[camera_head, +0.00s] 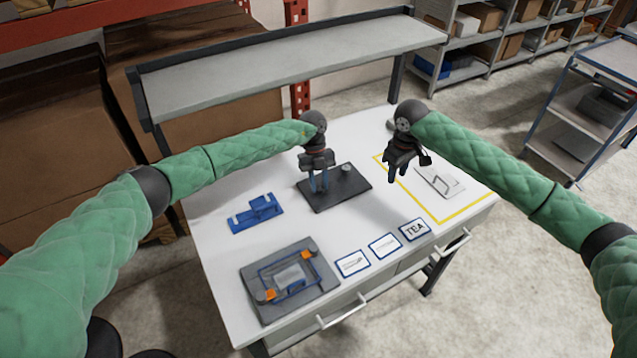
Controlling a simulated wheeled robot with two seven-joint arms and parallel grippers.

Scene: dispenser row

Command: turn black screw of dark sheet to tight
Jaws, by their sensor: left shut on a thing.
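The dark sheet (352,187) lies flat on the white table. My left gripper (319,188) points down over its left part, with its fingertips at the sheet's surface. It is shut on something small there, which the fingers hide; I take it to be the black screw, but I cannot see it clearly. A round grey knob (347,168) shows on the sheet's far right part, apart from the gripper. My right gripper (404,171) hangs above the table to the right of the sheet, near the yellow line. Its fingers are too dark and small to tell open from shut.
A blue fixture (256,213) sits at left. A grey tray (247,293) with a blue frame and orange parts is at the front left. Several labelled cards, one reading TEA (415,230), lie along the front. A grey plate (440,182) lies inside the yellow outline. A shelf (290,62) spans the back.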

